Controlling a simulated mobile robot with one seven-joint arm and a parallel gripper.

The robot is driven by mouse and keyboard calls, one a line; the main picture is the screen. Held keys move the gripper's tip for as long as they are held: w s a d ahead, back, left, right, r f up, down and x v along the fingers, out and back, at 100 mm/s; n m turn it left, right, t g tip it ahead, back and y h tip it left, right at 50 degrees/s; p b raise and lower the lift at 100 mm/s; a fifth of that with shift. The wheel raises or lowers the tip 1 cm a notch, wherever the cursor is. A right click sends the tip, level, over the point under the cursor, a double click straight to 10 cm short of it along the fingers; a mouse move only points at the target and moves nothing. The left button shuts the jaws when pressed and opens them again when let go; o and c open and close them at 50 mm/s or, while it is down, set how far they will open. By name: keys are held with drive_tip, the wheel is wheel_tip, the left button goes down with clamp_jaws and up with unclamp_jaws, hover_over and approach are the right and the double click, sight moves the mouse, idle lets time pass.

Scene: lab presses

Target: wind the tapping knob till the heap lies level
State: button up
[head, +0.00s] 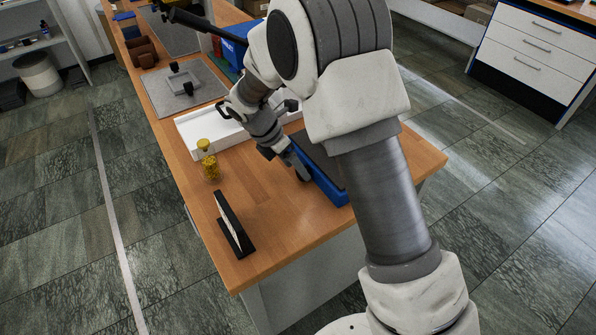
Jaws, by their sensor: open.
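My gripper (300,172) points down at a blue tray or box (330,190) near the table's right edge. Its fingers are small here and partly overlap the blue side; I see nothing held between them. Whether they touch the tray I cannot tell. No tapping knob can be made out for certain, and no heap is visible. Small black knob-like parts (188,88) stand on a grey plate (160,97) farther back. My arm covers much of the blue tray and the area behind it.
Brown rolls (143,52) lie farther back. Bare wood lies between jar and blue tray.

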drive_tip(key=shift+x, duration=1.2)
clamp_jaws()
